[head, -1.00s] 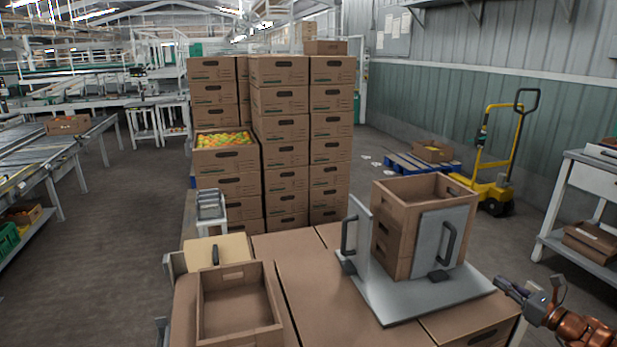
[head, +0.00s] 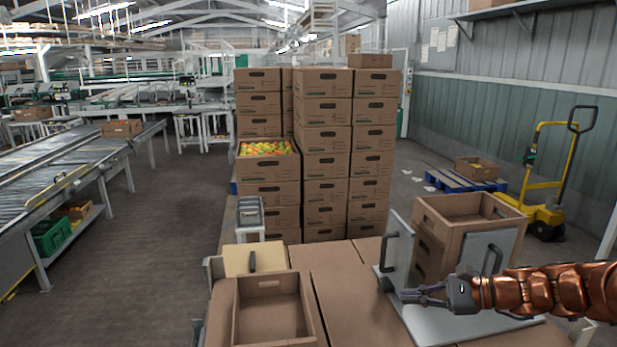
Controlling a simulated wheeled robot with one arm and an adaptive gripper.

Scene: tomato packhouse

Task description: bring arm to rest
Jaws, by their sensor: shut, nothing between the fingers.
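My arm reaches in from the right edge of the head view as a copper-coloured segmented arm, lying nearly level. My gripper (head: 424,293) is at its left end, pointing left, with its dark fingers together and nothing between them. It shows in front of the grey metal stand (head: 437,325) that holds the stacked brown crates (head: 459,217). The arm hides part of the stand and its front plate. I cannot tell how far the gripper is from the stand.
An empty cardboard box (head: 268,309) stands left of the stand, on a surface of closed cartons (head: 343,285). Tall carton stacks (head: 325,140) rise behind. A yellow pallet jack (head: 543,190) stands at the right, conveyors (head: 65,170) at the left. The floor (head: 150,230) between is clear.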

